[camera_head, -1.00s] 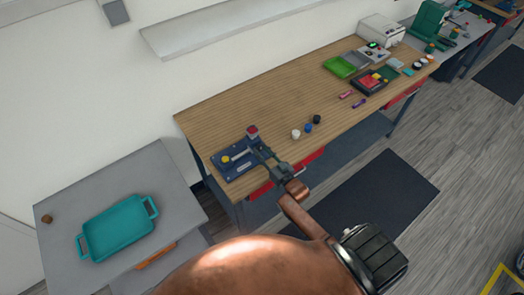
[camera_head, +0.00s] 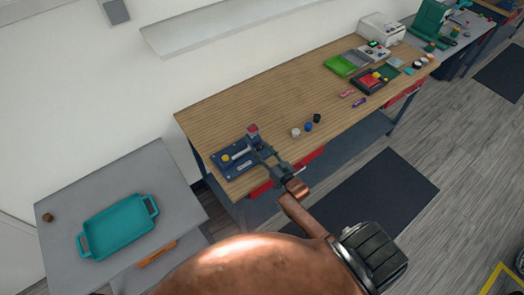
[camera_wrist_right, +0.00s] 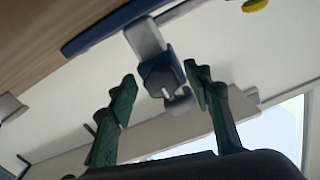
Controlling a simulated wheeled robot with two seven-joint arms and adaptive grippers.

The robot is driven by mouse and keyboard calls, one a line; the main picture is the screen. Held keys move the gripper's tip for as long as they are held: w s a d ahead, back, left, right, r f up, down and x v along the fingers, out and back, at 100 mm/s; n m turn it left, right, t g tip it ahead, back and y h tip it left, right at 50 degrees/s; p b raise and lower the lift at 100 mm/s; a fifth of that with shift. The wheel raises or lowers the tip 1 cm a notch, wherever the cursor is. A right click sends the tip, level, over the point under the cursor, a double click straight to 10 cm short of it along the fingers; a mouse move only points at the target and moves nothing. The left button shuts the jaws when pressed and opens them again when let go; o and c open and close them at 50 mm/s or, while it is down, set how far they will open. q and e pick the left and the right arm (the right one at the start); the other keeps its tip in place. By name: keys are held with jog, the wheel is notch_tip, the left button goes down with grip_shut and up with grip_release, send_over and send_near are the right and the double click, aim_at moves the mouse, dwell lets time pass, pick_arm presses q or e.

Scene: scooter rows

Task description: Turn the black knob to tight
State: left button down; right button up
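A blue fixture (camera_head: 229,172) with a yellow knob and a red-topped post sits at the near left corner of the wooden bench. My right gripper (camera_head: 265,153) is at the front of the fixture. In the wrist view its two green-padded fingers (camera_wrist_right: 160,75) are spread, one on each side of the knob, with visible gaps. I cannot tell how deep the knob lies between them. My left gripper is not in view.
White, blue and black small caps (camera_head: 308,127) stand right of the fixture on the wooden bench (camera_head: 240,100). Trays and devices fill its far end. A teal tray (camera_head: 112,222) lies on a grey table at left. The bench's middle is clear.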

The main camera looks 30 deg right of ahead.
jog(key=s, duration=1.2)
jog(key=shift+d, duration=0.45)
